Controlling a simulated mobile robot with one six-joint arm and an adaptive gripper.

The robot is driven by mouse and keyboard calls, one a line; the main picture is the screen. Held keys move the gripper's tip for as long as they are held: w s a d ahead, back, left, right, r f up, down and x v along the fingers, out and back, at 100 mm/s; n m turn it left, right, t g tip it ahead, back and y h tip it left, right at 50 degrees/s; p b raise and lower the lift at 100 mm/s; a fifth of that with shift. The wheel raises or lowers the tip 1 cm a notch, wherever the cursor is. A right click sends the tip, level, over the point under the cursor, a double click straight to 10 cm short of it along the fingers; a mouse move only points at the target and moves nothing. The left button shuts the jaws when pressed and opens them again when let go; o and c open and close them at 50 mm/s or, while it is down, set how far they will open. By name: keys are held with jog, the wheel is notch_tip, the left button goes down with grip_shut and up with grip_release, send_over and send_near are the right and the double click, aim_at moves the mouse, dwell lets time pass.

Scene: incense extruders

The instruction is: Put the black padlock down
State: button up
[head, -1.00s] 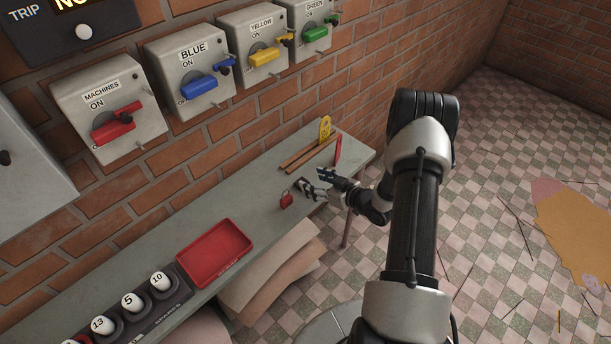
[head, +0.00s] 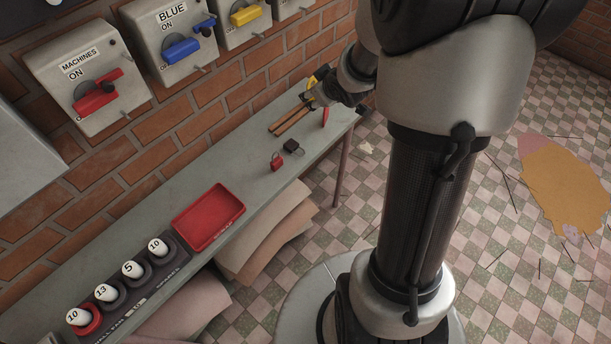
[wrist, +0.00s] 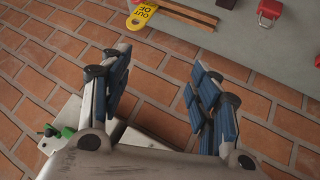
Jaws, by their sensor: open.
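The black padlock (head: 292,147) rests on the grey bench, just behind and right of the red padlock (head: 277,161) in the head view. In the wrist view the red padlock (wrist: 270,10) shows at the top right, and only a dark edge of what seems the black padlock (wrist: 226,3) shows at the top. My gripper (head: 319,92) is raised near the far end of the bench, apart from the black padlock. In the wrist view my gripper (wrist: 160,72) has its two blue-padded fingers wide apart, with only brick wall seen between them.
The bench (head: 250,195) also bears a red tray (head: 208,218), brown sticks (head: 290,120) and a yellow tag (wrist: 140,17). Switch boxes (head: 82,78) project from the brick wall above.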

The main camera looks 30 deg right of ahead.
jog(key=s+a+r+m+g, duration=0.2)
jog(key=s+a+r, duration=0.5)
jog(key=s+r, duration=0.25)
jog(key=s+a+r+g+y, duration=0.1)
jog(key=s+a, duration=0.5)
jog(key=s, duration=0.3)
jog(key=s+a+r+g+y, duration=0.1)
jog(key=s+a, duration=0.5)
jog(key=s, duration=0.3)
jog(key=shift+s+a+m, duration=0.3)
jog(key=shift+s+m, duration=0.05)
jog(key=shift+m, duration=0.05)
